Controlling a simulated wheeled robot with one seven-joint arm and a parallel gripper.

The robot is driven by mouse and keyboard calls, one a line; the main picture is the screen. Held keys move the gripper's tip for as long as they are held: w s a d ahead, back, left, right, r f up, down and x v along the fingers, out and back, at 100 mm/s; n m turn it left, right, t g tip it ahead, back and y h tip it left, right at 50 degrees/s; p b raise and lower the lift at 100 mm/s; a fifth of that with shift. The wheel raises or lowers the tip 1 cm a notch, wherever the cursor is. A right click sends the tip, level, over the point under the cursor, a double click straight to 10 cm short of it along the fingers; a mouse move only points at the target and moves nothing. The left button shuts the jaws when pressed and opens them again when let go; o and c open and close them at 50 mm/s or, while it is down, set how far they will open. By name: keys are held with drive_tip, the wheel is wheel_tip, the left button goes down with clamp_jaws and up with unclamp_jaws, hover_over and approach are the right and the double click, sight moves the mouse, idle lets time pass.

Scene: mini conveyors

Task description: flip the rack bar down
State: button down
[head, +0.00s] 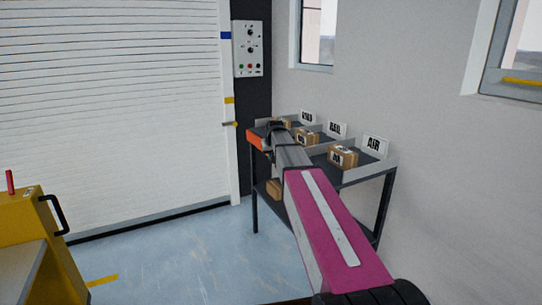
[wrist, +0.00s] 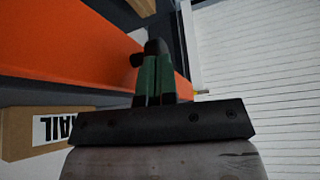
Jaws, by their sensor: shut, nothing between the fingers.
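The rack bar (head: 254,140) is an orange bar at the near left end of the dark rack in the head view. In the wrist view the orange bar (wrist: 85,50) fills the upper left and runs diagonally past my fingers. My gripper (wrist: 154,75) has green fingers shut together with nothing between them. Its fingertips are close beside the bar's far part; I cannot tell whether they touch it. A dark rounded piece shows at the fingertips, partly hidden. In the head view my arm covers part of the rack, and my fingers are hard to make out.
The rack (head: 362,177) holds cardboard boxes (head: 343,156) with signs such as AIR and RAIL. A box (head: 273,190) sits lower down. A white shutter (head: 110,100) and control panel (head: 248,49) are behind. A yellow cart (head: 40,235) stands left; the floor between is clear.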

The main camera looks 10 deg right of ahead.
drive_tip(key=v, duration=1.4)
drive_tip(key=s+f+g, duration=0.2)
drive_tip(key=s+f, duration=1.2)
drive_tip(key=f, duration=0.4)
drive_tip(key=s+f+g, duration=0.3)
drive_tip(key=s+f, duration=1.2)
drive_tip(key=f, duration=0.3)
drive_tip(key=shift+s+a+f+m+g, duration=0.15)
drive_tip(key=shift+a+f+m+g, duration=0.05)
drive_tip(key=shift+f+m+g, duration=0.1)
